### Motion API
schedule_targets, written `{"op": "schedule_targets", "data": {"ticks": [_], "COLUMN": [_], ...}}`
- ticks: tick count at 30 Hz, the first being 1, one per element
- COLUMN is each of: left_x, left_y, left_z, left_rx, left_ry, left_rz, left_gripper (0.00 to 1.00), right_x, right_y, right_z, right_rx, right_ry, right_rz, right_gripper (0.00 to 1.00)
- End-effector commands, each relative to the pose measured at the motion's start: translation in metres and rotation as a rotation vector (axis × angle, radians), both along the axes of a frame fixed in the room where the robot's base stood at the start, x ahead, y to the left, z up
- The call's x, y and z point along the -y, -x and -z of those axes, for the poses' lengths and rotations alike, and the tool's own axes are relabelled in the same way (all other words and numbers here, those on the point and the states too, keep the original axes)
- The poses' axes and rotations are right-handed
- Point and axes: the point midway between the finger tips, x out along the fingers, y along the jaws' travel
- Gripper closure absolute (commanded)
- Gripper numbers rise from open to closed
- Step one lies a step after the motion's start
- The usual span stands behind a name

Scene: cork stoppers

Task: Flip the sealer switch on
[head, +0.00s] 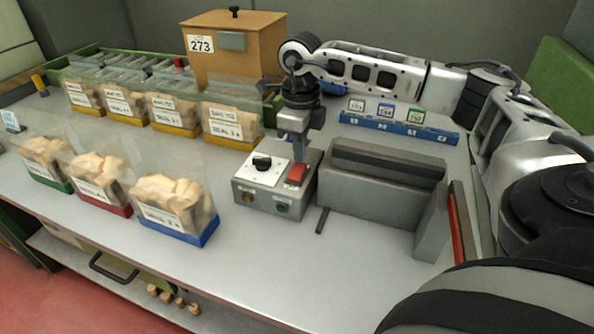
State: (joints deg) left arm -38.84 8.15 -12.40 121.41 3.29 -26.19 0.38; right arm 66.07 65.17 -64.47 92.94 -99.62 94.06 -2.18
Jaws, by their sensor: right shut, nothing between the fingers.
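The grey sealer control box (238,196) stands on the table at the centre. Its top carries a black knob (262,162) on a white plate and a red switch (296,174). Its front face has a green button (282,207) and a dull yellowish one. My right gripper (302,158) is shut and empty, pointing down over the red switch. Its fingertips are at or just above the switch; I cannot tell if they touch. They hide part of the switch, and its position cannot be read. The grey sealer body (370,196) with its long dark bar stands right of the box. My left gripper is not in view.
Clear bags of corks (180,196) stand in coloured holders at the left, in two rows. A wooden box labelled 273 (260,60) stands behind. A blue card rack (400,130) is at the back right. A small dark bar (322,220) lies before the sealer. The front table is clear.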

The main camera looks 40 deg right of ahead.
Motion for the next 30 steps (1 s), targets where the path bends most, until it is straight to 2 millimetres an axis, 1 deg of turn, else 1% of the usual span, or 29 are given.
{"op": "schedule_targets", "data": {"ticks": [30], "left_x": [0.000], "left_y": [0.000], "left_z": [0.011], "left_rx": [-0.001], "left_ry": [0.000], "left_rz": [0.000], "left_gripper": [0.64], "right_x": [0.000], "right_y": [0.000], "right_z": [0.016], "right_rx": [0.000], "right_ry": [0.000], "right_rz": [0.000], "right_gripper": [1.00]}}
